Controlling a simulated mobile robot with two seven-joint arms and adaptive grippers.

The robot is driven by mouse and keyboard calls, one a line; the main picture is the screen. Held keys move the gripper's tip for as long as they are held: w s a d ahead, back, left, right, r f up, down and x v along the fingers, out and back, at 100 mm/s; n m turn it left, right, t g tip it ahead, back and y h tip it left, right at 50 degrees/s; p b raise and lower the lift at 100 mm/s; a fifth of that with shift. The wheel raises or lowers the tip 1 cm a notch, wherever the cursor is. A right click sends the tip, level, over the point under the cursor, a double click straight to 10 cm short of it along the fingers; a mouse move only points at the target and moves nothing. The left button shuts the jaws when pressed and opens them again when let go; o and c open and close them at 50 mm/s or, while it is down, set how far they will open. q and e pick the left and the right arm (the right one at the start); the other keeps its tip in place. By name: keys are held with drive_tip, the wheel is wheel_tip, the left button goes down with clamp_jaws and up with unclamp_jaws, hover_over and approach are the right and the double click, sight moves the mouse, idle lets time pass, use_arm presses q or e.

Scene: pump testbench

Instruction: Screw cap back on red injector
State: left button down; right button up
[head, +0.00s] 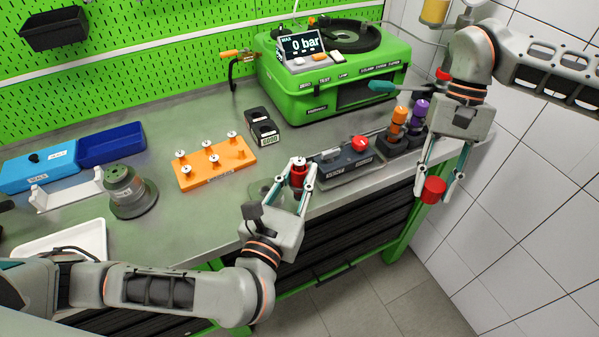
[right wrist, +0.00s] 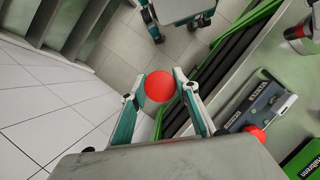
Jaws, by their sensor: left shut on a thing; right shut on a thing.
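The red injector (head: 298,177) stands upright with a pale top, just above or at the bench's front edge. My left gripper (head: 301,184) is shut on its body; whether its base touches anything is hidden. My right gripper (head: 434,196) is shut on a red cap (head: 433,187), held in the air off the bench's right front corner. The cap also shows between the fingertips in the right wrist view (right wrist: 160,86). The cap is well to the right of the injector and apart from it.
Between the grippers stand a dark grey box (head: 345,165) with a red knob and a dark holder (head: 402,140) with orange and purple injectors. An orange rack (head: 215,165) with several pins lies left. The green test machine (head: 330,75) is behind. Open floor lies below the right gripper.

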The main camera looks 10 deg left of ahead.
drive_tip(key=w+a+r+m+y, duration=0.1)
drive_tip(key=a+r+m, duration=0.2)
drive_tip(key=a, duration=0.4)
drive_tip(key=a+r+m+y, duration=0.1)
drive_tip(key=a+r+m, duration=0.15)
drive_tip(key=a, duration=0.55)
wheel_tip(320, 180, up, 6)
drive_tip(key=m+t+y, duration=0.1)
drive_tip(key=m+t, duration=0.1)
drive_tip(key=m, duration=0.2)
hover_over(296, 161)
drive_tip(key=shift+w+d+r, duration=0.1)
drive_tip(key=shift+d+r, duration=0.05)
drive_tip(key=shift+d, duration=0.1)
drive_tip(key=shift+f, duration=2)
drive_tip(key=shift+f, duration=0.85)
drive_tip(key=shift+f, duration=0.55)
drive_tip(key=shift+m, duration=0.25)
